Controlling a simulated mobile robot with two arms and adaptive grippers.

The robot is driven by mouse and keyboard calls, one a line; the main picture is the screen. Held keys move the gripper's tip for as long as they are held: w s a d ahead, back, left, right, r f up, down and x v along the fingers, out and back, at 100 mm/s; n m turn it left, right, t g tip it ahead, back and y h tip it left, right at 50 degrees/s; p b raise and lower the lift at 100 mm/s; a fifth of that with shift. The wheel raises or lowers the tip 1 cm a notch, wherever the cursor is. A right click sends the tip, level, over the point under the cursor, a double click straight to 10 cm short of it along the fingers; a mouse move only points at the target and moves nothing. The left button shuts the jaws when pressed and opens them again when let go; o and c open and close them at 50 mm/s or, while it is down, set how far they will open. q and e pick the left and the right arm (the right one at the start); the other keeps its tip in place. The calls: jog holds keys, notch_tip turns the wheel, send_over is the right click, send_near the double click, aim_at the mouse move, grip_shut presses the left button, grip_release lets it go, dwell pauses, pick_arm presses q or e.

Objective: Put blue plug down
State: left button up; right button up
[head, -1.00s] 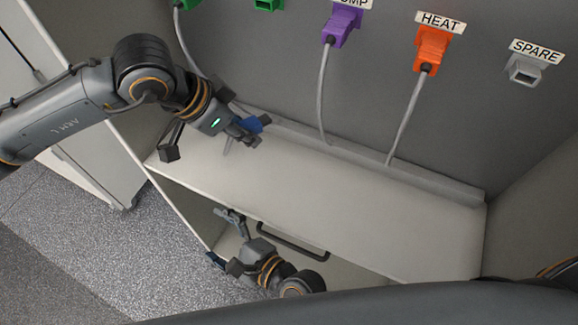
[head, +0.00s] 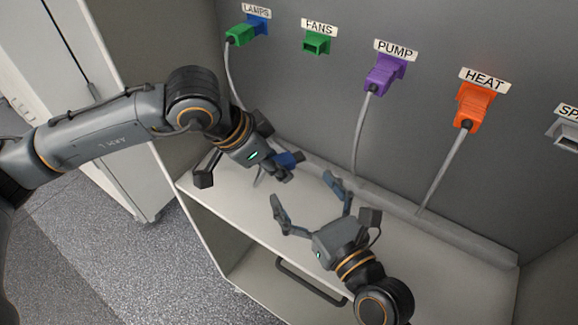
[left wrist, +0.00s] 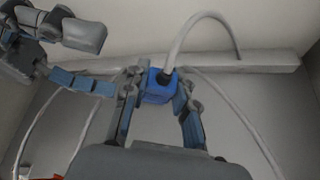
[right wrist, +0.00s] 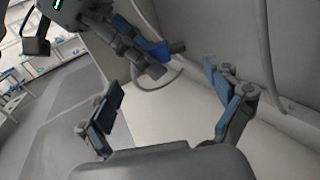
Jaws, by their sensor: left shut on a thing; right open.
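The blue plug (head: 287,160) is held between the fingers of my left gripper (head: 284,167), above the shelf near the back wall. In the left wrist view the blue plug (left wrist: 157,88) sits between both fingers with its grey cable looping up from it. My right gripper (head: 309,203) is open and empty over the shelf, to the right of the left gripper. The right wrist view shows the blue plug (right wrist: 156,52) ahead and left of the right gripper's open fingers (right wrist: 160,100). The pale shelf (head: 410,250) lies below both grippers.
On the wall, a green plug (head: 240,34) is in the blue LAMPS socket (head: 259,23). The green FANS socket (head: 316,43) is empty. A purple plug (head: 380,77) and an orange plug (head: 472,105) hang cables to the shelf's back ledge. The grey SPARE socket (head: 566,133) is empty.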

aim_at(283, 163)
jog(key=x, duration=0.7)
jog(key=shift+w+a, duration=0.25)
jog(key=shift+w, duration=0.05)
jog(key=c, duration=1.3)
pick_arm(q)
jog(key=o, duration=0.9)
pick_arm(e)
jog(key=shift+r, duration=0.1)
pick_arm(q)
jog(key=shift+o, duration=0.2)
